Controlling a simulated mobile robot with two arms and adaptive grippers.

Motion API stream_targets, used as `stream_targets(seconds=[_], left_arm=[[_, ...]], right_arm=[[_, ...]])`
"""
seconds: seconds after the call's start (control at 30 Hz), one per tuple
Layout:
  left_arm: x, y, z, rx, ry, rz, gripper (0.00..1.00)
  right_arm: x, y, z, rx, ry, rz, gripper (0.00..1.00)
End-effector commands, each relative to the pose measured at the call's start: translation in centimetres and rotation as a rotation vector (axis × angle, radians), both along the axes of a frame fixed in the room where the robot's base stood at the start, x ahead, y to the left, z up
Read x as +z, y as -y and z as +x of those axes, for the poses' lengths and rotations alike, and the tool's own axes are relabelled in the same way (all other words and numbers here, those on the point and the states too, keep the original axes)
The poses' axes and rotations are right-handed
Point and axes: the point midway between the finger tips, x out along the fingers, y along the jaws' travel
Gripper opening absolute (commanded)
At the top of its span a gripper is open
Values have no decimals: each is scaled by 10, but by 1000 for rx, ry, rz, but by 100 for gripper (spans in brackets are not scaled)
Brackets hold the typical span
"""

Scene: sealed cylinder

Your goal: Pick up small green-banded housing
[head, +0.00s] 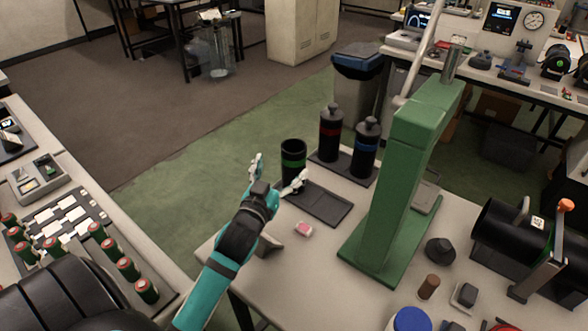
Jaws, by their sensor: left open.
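The small green-banded housing (293,160) is a black upright cylinder with an open top and a green band. It stands at the left end of a dark tray (326,207) on the table. My left gripper (279,178) is open just in front of it, one finger to its left and the other at its lower right. Whether the fingers touch the housing I cannot tell. The housing's lower part is partly hidden by the gripper. My right gripper is not in view.
Red-banded (330,133) and blue-banded (365,148) black bottles stand on a dark tray behind. A tall green press (398,185) stands to the right. Small dark parts and a clamped black cylinder (512,238) are further right.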

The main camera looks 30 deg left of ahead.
Motion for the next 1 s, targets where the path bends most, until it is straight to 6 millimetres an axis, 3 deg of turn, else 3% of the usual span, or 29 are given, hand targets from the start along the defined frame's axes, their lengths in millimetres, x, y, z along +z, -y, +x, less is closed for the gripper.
stream_targets(seconds=[0.1, 0.4, 0.7, 1.0], left_arm=[[1, -5, 21, -1, 1, 2, 91], [1, -10, 44, 0, 1, 1, 91], [0, -20, 86, 0, -1, 2, 91], [0, -21, 90, 0, -1, 1, 91]], right_arm=[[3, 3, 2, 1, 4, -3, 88], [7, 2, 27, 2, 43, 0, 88], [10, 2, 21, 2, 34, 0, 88], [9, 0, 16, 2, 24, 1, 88]])
